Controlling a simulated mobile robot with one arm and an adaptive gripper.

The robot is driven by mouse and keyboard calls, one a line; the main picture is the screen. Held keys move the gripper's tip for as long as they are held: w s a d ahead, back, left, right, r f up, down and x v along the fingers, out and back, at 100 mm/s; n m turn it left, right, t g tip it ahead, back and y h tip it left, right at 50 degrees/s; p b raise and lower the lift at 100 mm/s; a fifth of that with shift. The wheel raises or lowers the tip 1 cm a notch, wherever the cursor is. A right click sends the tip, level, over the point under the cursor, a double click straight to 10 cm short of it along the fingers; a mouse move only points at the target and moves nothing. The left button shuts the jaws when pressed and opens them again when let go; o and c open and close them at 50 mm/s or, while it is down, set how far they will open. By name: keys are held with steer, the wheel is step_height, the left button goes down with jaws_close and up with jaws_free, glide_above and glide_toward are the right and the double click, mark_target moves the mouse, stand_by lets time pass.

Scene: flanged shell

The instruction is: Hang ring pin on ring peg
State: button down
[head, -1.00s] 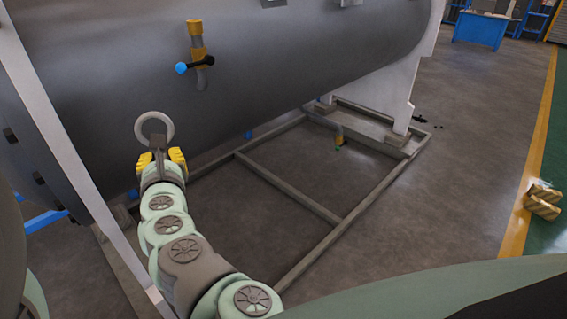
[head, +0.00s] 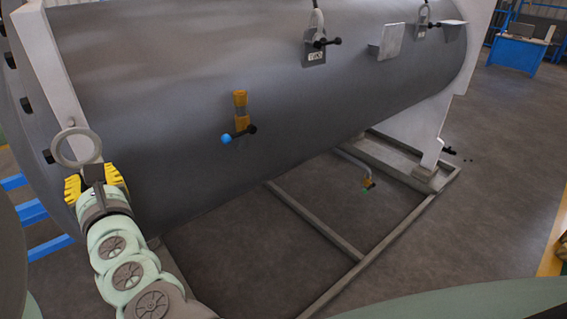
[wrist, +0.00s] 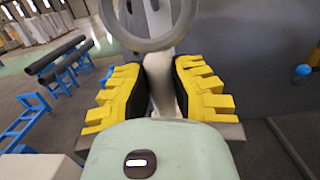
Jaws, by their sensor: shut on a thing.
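The ring pin, a grey ring (head: 99,149) on a short stem, stands up from my gripper (head: 94,178) in the head view. My gripper's yellow-padded jaws are shut on its stem. In the wrist view the ring (wrist: 150,45) is cut off by the top edge, and the stem runs between the two jaws. On the grey shell, a plate with a black-ended peg (head: 320,43) and a similar one (head: 424,25) sit high to the right, well apart from my gripper. I cannot tell which is the ring peg.
The large grey shell (head: 230,60) fills the middle. A brass valve (head: 240,112) with a blue knob juts from its side. A white upright (head: 55,80) stands just behind the ring. A floor frame (head: 320,225) lies below. A bare bracket (head: 390,40) sticks out between the plates.

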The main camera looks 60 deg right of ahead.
steer(key=shift+w+d+f+b, duration=0.4)
steer(key=shift+w+d+b, duration=0.25)
steer(key=shift+w, duration=1.45)
steer(key=shift+w+d+f+b, duration=0.45)
steer(key=shift+w+b, duration=0.35)
steer(key=shift+w, duration=1.25)
steer(key=shift+w+d+f+b, duration=0.35)
steer(key=shift+w+d+b, duration=0.35)
steer(key=shift+w, duration=1.4)
steer(key=c, duration=0.9)
jaws_free()
